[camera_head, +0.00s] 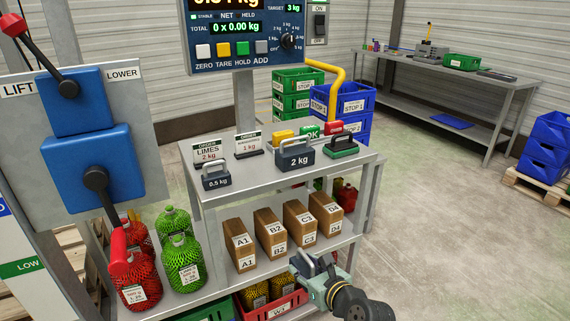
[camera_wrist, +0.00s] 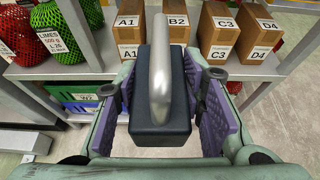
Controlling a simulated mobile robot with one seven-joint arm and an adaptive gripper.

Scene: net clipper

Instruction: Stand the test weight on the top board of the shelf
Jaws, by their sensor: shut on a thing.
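My gripper (camera_wrist: 163,105) is shut on a dark blue-grey test weight (camera_wrist: 160,115) with a silver loop handle. Its purple pads press on the weight's two sides, and no label shows on it. In the head view my gripper (camera_head: 321,280) is low, in front of the shelf and below its top board, with the held weight (camera_head: 303,268) partly showing.
Boxes A1 to D4 (camera_head: 271,240) stand on the board below, beside red and green net bags (camera_head: 181,262). Order cards (camera_head: 208,150) and a scale display (camera_head: 240,35) stand at the back.

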